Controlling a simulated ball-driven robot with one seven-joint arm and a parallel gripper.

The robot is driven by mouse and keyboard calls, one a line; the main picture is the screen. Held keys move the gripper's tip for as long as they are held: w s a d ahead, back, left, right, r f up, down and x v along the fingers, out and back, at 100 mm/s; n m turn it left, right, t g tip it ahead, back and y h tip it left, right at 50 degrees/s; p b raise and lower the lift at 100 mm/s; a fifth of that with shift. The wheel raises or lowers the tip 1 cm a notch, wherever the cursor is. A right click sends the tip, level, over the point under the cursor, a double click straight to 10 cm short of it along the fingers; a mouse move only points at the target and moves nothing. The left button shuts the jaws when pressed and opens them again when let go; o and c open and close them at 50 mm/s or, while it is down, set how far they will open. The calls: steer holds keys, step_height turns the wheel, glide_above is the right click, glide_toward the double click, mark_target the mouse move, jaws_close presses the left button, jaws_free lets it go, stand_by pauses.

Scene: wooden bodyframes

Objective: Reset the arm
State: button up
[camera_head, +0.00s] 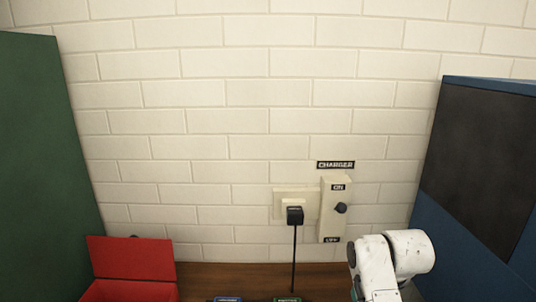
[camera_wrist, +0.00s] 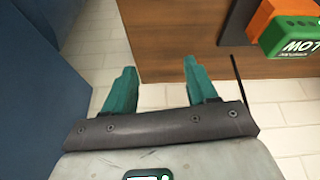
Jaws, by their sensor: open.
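My gripper (camera_wrist: 158,82) shows in the wrist view with two teal fingers spread apart. It is open, with nothing between the fingers. In the head view, white links of my arm rise at the lower right, in front of the wall; the gripper itself cannot be made out there.
A charger box (camera_head: 334,210) with a knob and a plugged-in black plug (camera_head: 295,215) are on the brick wall. A red open box (camera_head: 130,262) stands at lower left. Green (camera_head: 45,150) and blue (camera_head: 485,170) panels flank the scene. A green box (camera_wrist: 292,38) and orange block (camera_wrist: 272,18) show at upper right.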

steer(key=s+d+f+g, duration=0.1)
steer(key=s+f, duration=0.4)
steer(key=s, duration=0.8)
steer(key=s+d+f+m+g+b, duration=0.1)
steer(key=s+f, duration=0.5)
steer(key=s, duration=0.8)
steer(key=s+d+f+m+g, duration=0.1)
steer(key=s+f, duration=0.5)
steer(key=s, duration=0.7)
steer(key=shift+s+b, duration=0.35)
steer(key=shift+s, duration=0.05)
